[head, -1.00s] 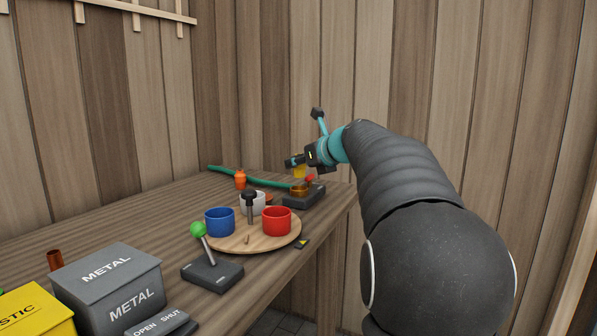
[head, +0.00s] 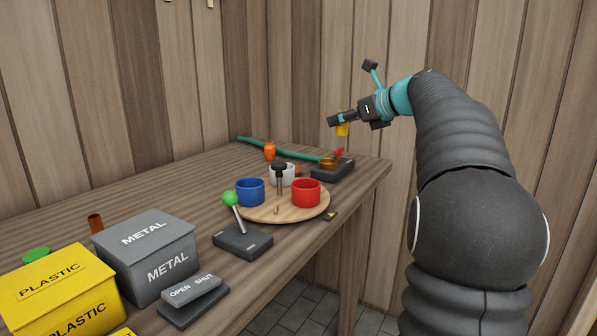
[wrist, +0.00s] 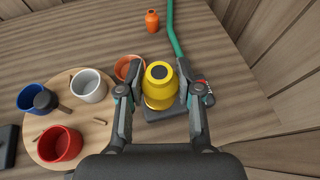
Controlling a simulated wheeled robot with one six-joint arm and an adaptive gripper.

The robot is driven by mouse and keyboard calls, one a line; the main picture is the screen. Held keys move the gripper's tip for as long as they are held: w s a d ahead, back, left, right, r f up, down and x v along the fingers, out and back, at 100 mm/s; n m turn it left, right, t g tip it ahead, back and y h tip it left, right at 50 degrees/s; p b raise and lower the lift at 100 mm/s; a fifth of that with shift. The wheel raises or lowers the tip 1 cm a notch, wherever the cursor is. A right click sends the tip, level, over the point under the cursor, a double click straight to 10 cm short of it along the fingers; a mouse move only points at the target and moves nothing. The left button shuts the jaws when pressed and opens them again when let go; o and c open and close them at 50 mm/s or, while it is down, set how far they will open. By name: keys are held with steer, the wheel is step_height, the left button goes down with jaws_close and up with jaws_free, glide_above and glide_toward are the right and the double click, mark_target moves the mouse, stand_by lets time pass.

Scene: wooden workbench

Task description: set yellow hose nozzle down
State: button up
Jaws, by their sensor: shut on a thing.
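My gripper (head: 338,119) is shut on the yellow hose nozzle (head: 343,130) and holds it in the air above the far right end of the bench. In the wrist view the nozzle (wrist: 160,88) sits between the two fingers, its dark round opening facing the camera. Below it in the head view, the green hose (head: 290,153) ends at a brass fitting (head: 329,162) on a dark block (head: 333,173) with a red lever (head: 339,152). The nozzle is apart from the fitting. In the wrist view the nozzle and fingers hide the fitting.
An orange nozzle (head: 269,151) stands by the hose. A round wooden board (head: 262,213) carries blue, white and red cups. Nearer are a green-knobbed lever (head: 230,199), a grey METAL bin (head: 150,262) and a yellow PLASTIC bin (head: 60,290). Bench (head: 190,180) left of the hose is clear.

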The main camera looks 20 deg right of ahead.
steer(key=shift+n+y, duration=0.4)
steer(key=a, duration=0.1)
steer(key=w+a+f, duration=0.1)
steer(key=a, duration=0.2)
steer(key=shift+w+f+b, duration=0.15)
steer(key=shift+f+b, duration=0.25)
steer(key=w+a+f, duration=0.2)
steer(key=w+a+f+b, duration=0.1)
steer(key=w+a+f, duration=0.1)
steer(key=a, duration=0.1)
steer(key=w+a+f, duration=0.1)
steer(key=w+a, duration=0.1)
steer(key=shift+w+a+f+b, duration=0.1)
steer(key=shift+a+f+b, duration=0.1)
steer(key=shift+f+b, duration=0.95)
steer(key=shift+f, duration=1.25)
steer(key=shift+f, duration=0.15)
steer(key=o, duration=1)
steer(key=shift+o, duration=0.2)
steer(key=shift+r, duration=0.25)
steer(key=p+v, duration=0.1)
steer(key=v, duration=1.1)
steer(key=shift+w, duration=0.1)
